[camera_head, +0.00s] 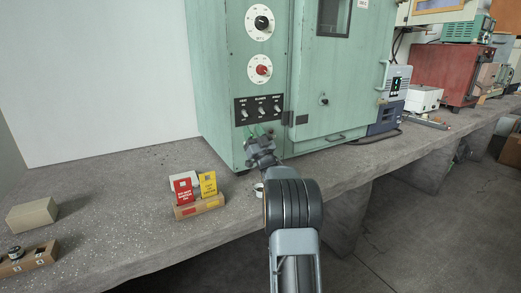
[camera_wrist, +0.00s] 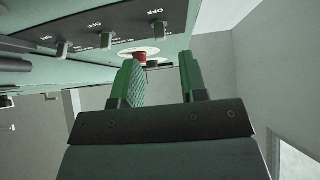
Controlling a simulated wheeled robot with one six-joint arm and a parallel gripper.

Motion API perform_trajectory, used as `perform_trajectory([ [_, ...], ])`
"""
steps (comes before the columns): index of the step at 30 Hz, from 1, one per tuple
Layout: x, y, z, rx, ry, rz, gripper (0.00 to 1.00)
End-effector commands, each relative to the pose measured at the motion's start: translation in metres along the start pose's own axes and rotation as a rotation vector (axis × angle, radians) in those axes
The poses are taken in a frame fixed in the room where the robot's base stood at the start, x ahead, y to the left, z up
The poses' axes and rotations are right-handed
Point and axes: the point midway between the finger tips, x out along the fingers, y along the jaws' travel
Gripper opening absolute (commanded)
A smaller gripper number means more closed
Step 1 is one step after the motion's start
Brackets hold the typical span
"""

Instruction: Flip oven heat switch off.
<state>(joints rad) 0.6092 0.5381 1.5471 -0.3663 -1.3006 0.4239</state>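The mint-green oven (camera_head: 222,70) stands on the bench. Its black switch panel (camera_head: 239,116) carries three toggle switches in a row. The heat switch (camera_head: 244,113) is the leftmost in the head view. The wrist view looks upside down, and there it appears to be the rightmost toggle (camera_wrist: 159,29), by an OFF label. I cannot tell which way its lever is set. My gripper (camera_head: 259,131) is just below the panel in the head view. Its green fingers (camera_wrist: 161,70) are apart with nothing between them, and no contact with a switch shows.
A red-knobbed dial (camera_head: 260,68) and a black-knobbed dial (camera_head: 260,22) sit above the panel. Red and yellow signs (camera_head: 184,190) on a wooden block stand left of my arm. A cardboard box (camera_head: 32,215) lies far left.

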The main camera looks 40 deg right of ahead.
Motion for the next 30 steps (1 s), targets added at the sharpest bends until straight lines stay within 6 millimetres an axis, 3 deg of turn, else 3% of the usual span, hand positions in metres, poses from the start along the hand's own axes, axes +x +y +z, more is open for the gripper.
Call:
perform_trajectory([
  [6, -0.044, 0.001, 0.0, 0.0, -0.002, 0.001, 0.39],
  [12, -0.07, 0.001, 0.0, 0.0, -0.001, 0.001, 0.39],
  [18, -0.082, 0.0, 0.0, 0.001, 0.0, 0.0, 0.39],
  [30, -0.083, 0.0, 0.0, 0.001, 0.0, 0.0, 0.39],
])
